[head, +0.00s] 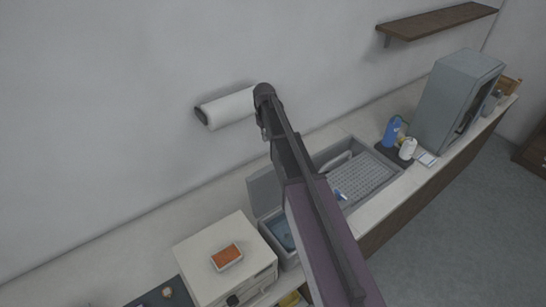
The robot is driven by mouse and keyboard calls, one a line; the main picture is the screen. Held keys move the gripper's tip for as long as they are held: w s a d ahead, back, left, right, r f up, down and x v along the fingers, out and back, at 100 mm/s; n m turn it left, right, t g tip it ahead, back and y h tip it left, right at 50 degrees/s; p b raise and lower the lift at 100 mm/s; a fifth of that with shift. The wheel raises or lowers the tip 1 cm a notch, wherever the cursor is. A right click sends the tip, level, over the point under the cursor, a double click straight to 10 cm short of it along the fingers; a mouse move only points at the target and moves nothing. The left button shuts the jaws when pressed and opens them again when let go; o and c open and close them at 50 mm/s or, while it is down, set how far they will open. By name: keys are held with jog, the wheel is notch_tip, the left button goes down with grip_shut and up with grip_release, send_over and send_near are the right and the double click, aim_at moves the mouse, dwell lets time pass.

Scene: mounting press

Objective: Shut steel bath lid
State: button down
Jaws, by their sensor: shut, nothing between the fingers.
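The steel bath (291,254) stands on the counter just right of a white box-shaped machine. Its grey lid (265,191) stands raised at the back of the bath, tilted up toward the wall. Blue liquid (283,233) shows inside the open bath. My arm crosses the middle of the view and hides the right side of the bath and part of the lid's right edge. I cannot make out my gripper or its fingertips in the head view.
The white machine (213,258) bears an orange-topped dish (227,257). Right of my arm is a sink with a drain grid (358,176), then a blue bottle (391,131), a white bottle (407,149) and a grey cabinet (455,100). A paper roll (229,108) hangs on the wall.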

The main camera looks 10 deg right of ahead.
jog(key=shift+f, duration=0.1)
notch_tip(320, 180, down, 10)
jog(key=b, duration=1)
jog(key=s, duration=0.1)
jog(key=s+d+r+p, duration=0.1)
jog(key=s, duration=0.1)
jog(key=shift+s+d+r, duration=0.25)
jog(key=shift+s+r, duration=0.1)
jog(key=shift+s, duration=0.05)
jog(key=shift+d, duration=0.1)
jog(key=shift+p, duration=0.3)
